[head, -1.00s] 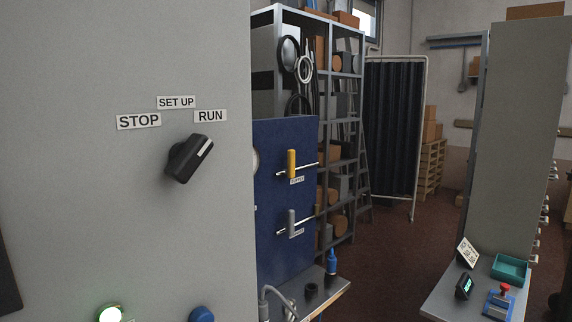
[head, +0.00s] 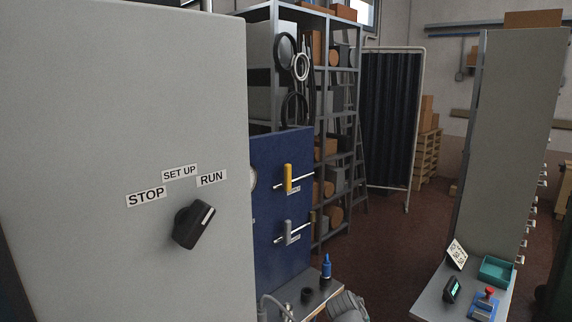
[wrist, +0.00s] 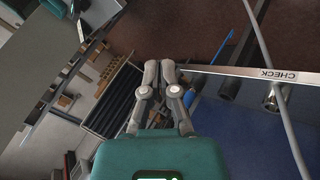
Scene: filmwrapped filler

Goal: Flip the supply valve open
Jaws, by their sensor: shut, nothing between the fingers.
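The supply valve's yellow lever (head: 288,178) is on the blue panel in the head view. It stands upright, across a thin, slanting pipe, with a small label below it. A second valve with a grey upright lever (head: 288,232) sits lower on the same blue panel (head: 270,205). My gripper (wrist: 160,66) shows in the wrist view with its fingers together and nothing between them. It is apart from the valves, and neither lever can be made out in the wrist view.
A grey cabinet with a black STOP/SET UP/RUN knob (head: 193,225) fills the left. A ledge below the panel holds a blue bottle (head: 326,267) and dark rings. A bench at right holds a teal tray (head: 496,270). In the wrist view, a CHECK-labelled edge (wrist: 279,75) and a grey cable cross the right.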

